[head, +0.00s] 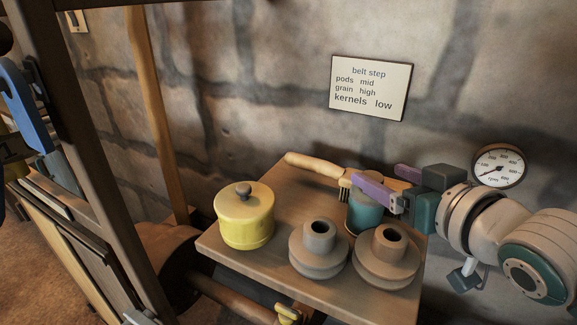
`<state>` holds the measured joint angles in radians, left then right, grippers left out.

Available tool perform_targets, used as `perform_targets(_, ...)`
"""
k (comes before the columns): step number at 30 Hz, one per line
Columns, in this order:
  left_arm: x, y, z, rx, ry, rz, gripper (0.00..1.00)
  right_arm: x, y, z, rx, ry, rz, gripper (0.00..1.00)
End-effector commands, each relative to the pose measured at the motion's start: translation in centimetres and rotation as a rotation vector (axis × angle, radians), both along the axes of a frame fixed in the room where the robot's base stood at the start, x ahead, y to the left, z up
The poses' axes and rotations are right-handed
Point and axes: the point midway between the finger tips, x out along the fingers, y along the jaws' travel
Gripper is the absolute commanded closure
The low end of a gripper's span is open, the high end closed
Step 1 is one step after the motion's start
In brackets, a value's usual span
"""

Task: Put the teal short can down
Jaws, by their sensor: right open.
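The teal short can (366,217) is upright at the back right of the wooden table (240,262). It appears to rest on the top, but the grey-brown pulleys in front hide part of its base. My right gripper (378,178) reaches in from the right with two purple fingers. It is open, with its fingers apart at the can's upper part; the near finger covers some of the can. I cannot tell whether either finger touches it. My left gripper is not in view.
Two stepped pulleys (319,262) (380,272) stand close in front of the can. A yellow lidded pot (245,222) is at the left, and a wooden-handled brush (318,168) lies behind. A sign (371,88) and an rpm gauge (498,166) are at the wall. A wooden post (90,150) rises at left.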

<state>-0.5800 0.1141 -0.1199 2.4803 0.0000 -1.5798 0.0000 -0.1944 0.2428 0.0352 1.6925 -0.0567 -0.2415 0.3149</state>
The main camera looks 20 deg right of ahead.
Motion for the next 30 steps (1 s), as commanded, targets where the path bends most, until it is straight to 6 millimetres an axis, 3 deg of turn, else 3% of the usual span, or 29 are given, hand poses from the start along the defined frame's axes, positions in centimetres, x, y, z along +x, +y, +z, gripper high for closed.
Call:
perform_targets(16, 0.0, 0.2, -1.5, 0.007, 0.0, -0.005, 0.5, 5.4, 0.2, -2.7, 0.0, 0.0, 0.001, 0.2)
perform_targets(25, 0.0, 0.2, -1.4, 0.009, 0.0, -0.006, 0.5, 5.8, 0.1, -2.7, 0.0, 0.002, 0.001, 0.2)
perform_targets(30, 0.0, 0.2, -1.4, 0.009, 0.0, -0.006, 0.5, 5.8, 0.1, -2.7, 0.001, 0.002, 0.001, 0.38)
